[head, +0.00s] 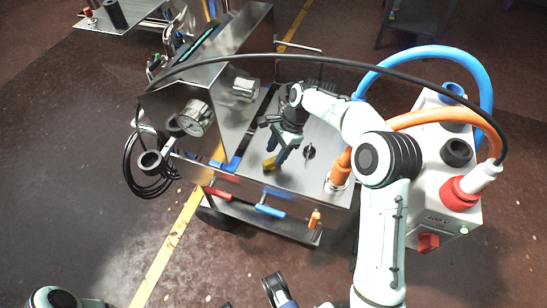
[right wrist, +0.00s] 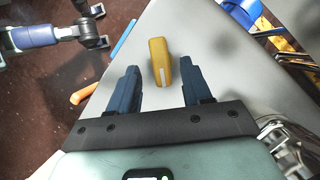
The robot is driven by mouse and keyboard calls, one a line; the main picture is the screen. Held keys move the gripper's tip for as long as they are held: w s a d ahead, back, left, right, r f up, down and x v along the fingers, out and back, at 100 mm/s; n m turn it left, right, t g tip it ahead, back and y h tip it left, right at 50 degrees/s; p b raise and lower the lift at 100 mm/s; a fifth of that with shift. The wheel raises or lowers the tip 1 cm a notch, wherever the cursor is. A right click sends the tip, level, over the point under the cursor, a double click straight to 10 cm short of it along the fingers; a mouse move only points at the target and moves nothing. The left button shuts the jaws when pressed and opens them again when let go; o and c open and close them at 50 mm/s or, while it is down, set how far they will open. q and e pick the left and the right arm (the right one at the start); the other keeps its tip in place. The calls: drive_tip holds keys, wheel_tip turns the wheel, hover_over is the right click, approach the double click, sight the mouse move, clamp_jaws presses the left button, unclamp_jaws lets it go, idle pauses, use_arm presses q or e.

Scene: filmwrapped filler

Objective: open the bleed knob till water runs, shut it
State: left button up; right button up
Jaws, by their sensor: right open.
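The bleed knob appears to be the yellow knob (head: 268,163) on the steel top of the machine; it also shows in the right wrist view (right wrist: 160,62) as an upright-looking yellow bar with a pale stripe. My right gripper (head: 277,152) is open above and beside it. In the right wrist view the blue fingers (right wrist: 165,85) stand left and right of the knob's near end, with gaps on both sides and no contact visible. Part of my left arm, probably its gripper end (head: 275,289), shows at the bottom edge; its fingers are not clear. No running water is visible.
An orange hose (head: 420,118), a blue hose (head: 440,52) and a black cable (head: 300,59) arch around my right arm. Red (head: 217,193) and blue (head: 270,211) handles line the front.

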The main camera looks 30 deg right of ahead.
use_arm(q)
drive_tip(key=shift+w+f, duration=0.1)
drive_tip(key=shift+f, duration=0.1)
use_arm(e)
drive_tip(key=shift+x, duration=1.3)
